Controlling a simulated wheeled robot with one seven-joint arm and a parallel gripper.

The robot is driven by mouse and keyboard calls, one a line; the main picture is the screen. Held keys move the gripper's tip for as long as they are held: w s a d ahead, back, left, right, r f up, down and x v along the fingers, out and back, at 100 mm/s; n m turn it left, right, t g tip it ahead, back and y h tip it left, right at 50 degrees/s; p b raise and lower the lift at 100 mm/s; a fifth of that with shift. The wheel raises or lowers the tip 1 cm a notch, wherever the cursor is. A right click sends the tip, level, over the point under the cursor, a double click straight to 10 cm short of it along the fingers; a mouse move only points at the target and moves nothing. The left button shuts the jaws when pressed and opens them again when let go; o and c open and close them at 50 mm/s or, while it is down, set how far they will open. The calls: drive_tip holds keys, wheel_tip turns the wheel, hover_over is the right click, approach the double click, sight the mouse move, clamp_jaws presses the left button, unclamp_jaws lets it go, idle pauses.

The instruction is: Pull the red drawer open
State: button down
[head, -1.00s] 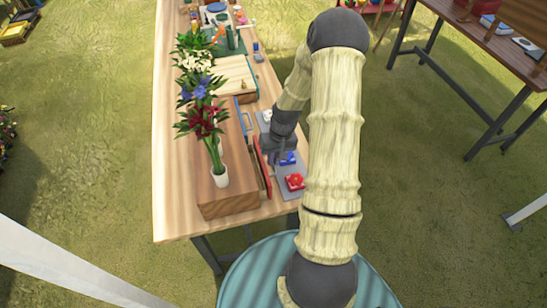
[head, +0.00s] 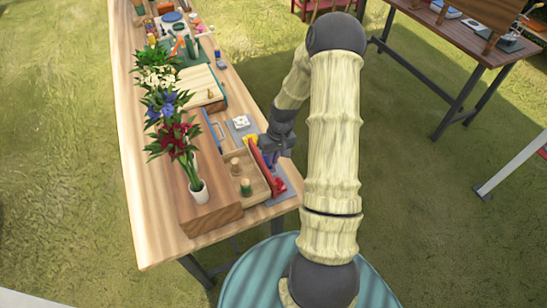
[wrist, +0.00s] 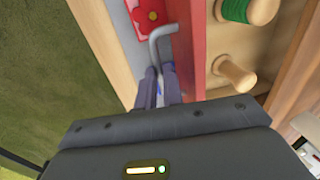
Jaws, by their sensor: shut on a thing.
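The red drawer's front (head: 258,162) stands out from the wooden cabinet (head: 212,217), so the drawer is open. Its pale wooden inside shows, holding a plain wooden spool (head: 236,166) and a spool with green thread (head: 246,187). In the wrist view the red front (wrist: 188,50) is right of my fingers, with a bent grey handle (wrist: 160,34) on it. My gripper (wrist: 160,82) is shut on this handle, in front of the red face. In the head view my gripper (head: 270,157) partly hides the drawer front.
A vase of red flowers (head: 198,192) stands on the cabinet top, with white and blue flowers farther back. A red item (head: 279,187) lies close outside the drawer front. A blue handle (head: 212,131) is on the cabinet's farther part. Another table (head: 470,45) stands at right.

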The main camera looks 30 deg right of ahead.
drive_tip(key=shift+w+r, duration=0.1)
drive_tip(key=shift+w, duration=0.05)
drive_tip(key=c, duration=1.8)
unclamp_jaws()
drive_tip(key=d+r+b, duration=0.1)
drive_tip(key=d+r, duration=0.2)
drive_tip(key=r, duration=1.4)
drive_tip(key=shift+b, duration=0.4)
